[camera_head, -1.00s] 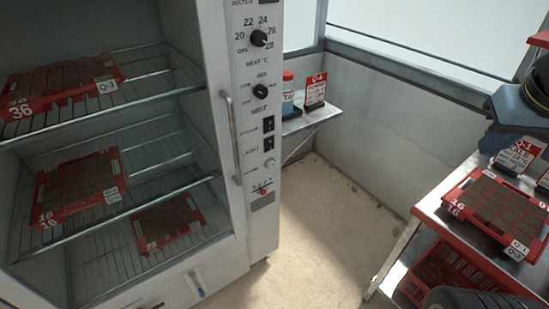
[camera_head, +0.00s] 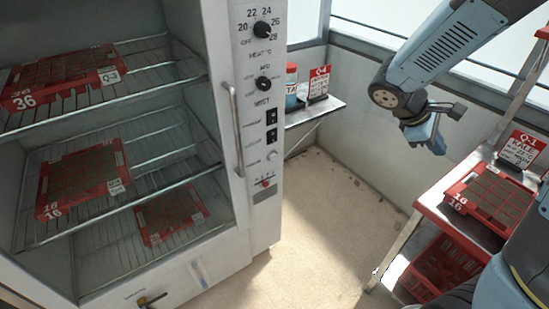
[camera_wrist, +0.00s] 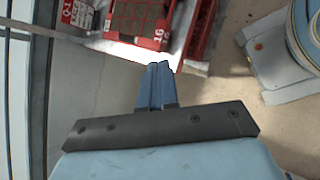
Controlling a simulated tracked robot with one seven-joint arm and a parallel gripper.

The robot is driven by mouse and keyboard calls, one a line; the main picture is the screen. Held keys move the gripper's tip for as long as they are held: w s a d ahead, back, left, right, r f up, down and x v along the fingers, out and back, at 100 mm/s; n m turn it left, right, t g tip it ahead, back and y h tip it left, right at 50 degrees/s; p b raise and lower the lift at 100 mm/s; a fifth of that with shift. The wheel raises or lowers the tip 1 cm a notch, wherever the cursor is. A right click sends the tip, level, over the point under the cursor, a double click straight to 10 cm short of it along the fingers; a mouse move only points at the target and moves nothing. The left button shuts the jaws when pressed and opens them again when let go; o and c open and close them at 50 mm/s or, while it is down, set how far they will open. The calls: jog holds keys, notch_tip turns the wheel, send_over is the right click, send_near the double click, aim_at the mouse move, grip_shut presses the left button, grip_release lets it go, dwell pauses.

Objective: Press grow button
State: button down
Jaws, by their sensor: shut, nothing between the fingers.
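The cabinet's control panel (camera_head: 262,110) faces me in the head view, with two black dials above and black switches (camera_head: 271,126) below. A round whitish button (camera_head: 272,156) sits under the switches, and a small red part (camera_head: 265,183) sits lower. The small labels there are too blurred to read, so I cannot tell which is the grow button. My gripper (camera_head: 438,147) hangs to the right of the panel, well apart from it, above the floor near the right-hand stand. In the wrist view its blue fingers (camera_wrist: 159,68) are together and empty.
Red seed trays (camera_head: 84,184) lie on wire shelves inside the open cabinet. A vertical handle (camera_head: 234,130) stands left of the panel. A small wall shelf (camera_head: 315,110) holds a bottle and a sign. A tray (camera_head: 494,200) sits on the right stand. The floor (camera_head: 315,240) between is clear.

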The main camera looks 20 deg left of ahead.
aim_at(273, 156)
jog(key=w+a+f+n+t+h, duration=0.2)
jog(key=w+a+f+n+t, duration=0.35)
jog(key=a+n, duration=0.2)
jog(key=w+a+f+n+t+h, duration=0.1)
jog(key=w+a+f+n+t, duration=0.3)
jog(key=a+f+n, duration=0.3)
jog(key=s+a+f+n+t+y, duration=0.2)
jog(key=a+f+n+t+y, duration=0.2)
jog(key=a+n, duration=0.5)
jog(key=s+a+f+n+t+y, duration=0.1)
jog(key=a+f+n+t+y, duration=0.2)
jog(key=a+f+n+y, duration=0.6)
jog(key=shift+s+a+f+t, duration=0.35)
jog(key=shift+a+f, duration=0.5)
jog(key=shift+a, duration=0.05)
jog(key=shift+n, duration=0.25)
jog(key=w+a, duration=0.5)
jog(key=a, duration=0.1)
jog(key=shift+w+a, duration=0.35)
jog(key=shift+w+a, duration=0.25)
